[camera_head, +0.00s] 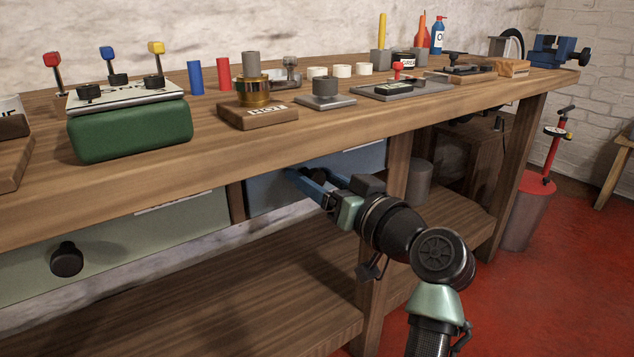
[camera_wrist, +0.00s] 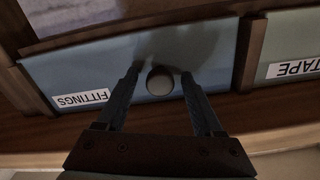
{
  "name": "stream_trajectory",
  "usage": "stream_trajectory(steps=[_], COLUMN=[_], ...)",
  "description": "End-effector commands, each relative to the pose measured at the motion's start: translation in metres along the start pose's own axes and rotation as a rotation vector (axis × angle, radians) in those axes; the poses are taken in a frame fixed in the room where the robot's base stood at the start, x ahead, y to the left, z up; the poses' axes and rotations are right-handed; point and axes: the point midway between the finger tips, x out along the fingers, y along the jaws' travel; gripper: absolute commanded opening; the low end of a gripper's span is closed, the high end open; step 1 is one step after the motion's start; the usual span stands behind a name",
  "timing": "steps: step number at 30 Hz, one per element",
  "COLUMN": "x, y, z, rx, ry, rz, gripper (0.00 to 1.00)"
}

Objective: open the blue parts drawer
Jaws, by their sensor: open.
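The blue parts drawer (camera_head: 268,194) sits under the workbench top, in the middle of the head view, partly hidden by my arm. In the wrist view the blue drawer front (camera_wrist: 205,55) bears a FITTINGS label (camera_wrist: 83,99) and a round knob (camera_wrist: 160,81). The drawer looks shut, its front within the bench frame. My gripper (camera_head: 300,177) is in front of the drawer. In the wrist view my gripper (camera_wrist: 161,82) is open, with one finger on each side of the knob. I cannot tell whether the fingers touch it.
A pale green drawer (camera_head: 130,245) with a black knob (camera_head: 67,259) is at the left, labelled TAPE in the wrist view (camera_wrist: 294,68). The wooden bench top (camera_head: 240,145) overhangs my gripper. A bench leg (camera_head: 398,165) stands close to my arm. A lower shelf (camera_head: 250,305) runs beneath.

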Motion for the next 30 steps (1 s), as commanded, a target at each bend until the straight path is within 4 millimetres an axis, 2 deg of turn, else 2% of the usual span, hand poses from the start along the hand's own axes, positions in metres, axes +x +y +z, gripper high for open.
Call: stream_trajectory(steps=[5, 6, 17, 30], x=[0.0002, 0.0001, -0.0002, -0.0002], y=[-0.0002, -0.0002, -0.0001, 0.0000], z=[-0.0002, -0.0002, 0.0000, 0.0002], rx=[0.000, 0.000, 0.000, 0.001], ry=[0.000, 0.000, 0.000, 0.000], rz=[0.000, 0.000, 0.000, 0.000], gripper=[0.69, 0.65, 0.00, 0.00])
